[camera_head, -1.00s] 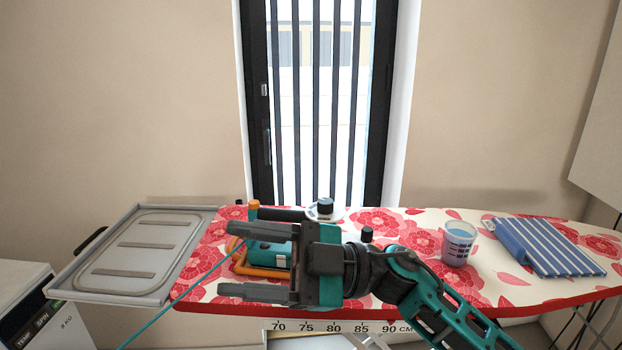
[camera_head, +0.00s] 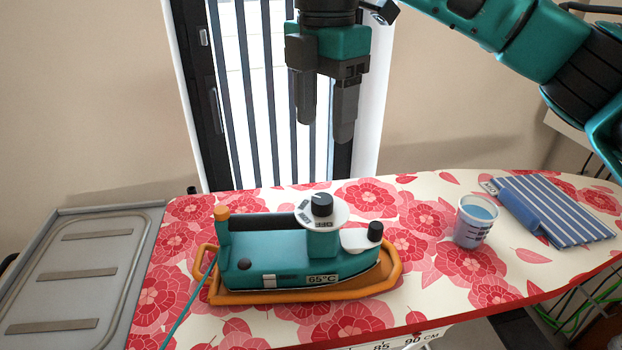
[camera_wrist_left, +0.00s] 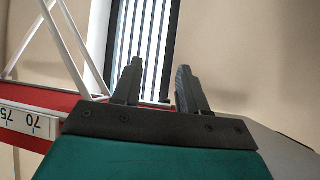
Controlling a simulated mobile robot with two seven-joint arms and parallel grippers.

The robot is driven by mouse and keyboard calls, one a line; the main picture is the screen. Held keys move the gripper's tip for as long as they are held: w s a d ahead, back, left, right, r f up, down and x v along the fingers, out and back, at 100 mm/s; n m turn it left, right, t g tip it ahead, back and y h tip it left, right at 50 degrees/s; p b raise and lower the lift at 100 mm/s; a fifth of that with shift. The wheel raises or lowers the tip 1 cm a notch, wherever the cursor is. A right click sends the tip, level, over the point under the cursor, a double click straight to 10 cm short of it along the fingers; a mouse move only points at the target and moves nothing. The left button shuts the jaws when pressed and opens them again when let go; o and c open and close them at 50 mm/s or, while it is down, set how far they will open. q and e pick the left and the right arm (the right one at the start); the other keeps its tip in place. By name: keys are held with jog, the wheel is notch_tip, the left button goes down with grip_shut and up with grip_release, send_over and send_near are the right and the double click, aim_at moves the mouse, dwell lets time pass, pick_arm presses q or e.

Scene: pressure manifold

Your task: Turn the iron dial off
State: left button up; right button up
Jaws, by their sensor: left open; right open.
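The iron dial (camera_head: 321,205) is a black knob on a white marked disc, on a post on top of the teal iron (camera_head: 255,256). The iron sits in an orange frame (camera_head: 395,275) on the ironing board, with a label reading 65°C. My right gripper (camera_head: 325,132) points down, open and empty, above the dial and apart from it. My left gripper (camera_wrist_left: 157,80) shows only in the left wrist view, open and empty, beside the board's underside and white legs. The dial is not visible there.
The floral ironing board (camera_head: 420,185) also holds a cup of blue liquid (camera_head: 476,222) and a blue striped folded cloth (camera_head: 560,215) at right. A grey tray-like rest (camera_head: 85,270) is at left. A barred window (camera_head: 290,100) is behind.

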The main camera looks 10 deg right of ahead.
aim_at(323, 198)
notch_tip(323, 198, down, 13)
jog(key=shift+s+r+p, duration=0.15)
jog(key=shift+p, duration=0.15)
jog(key=c, duration=1)
jog(key=shift+c, duration=0.2)
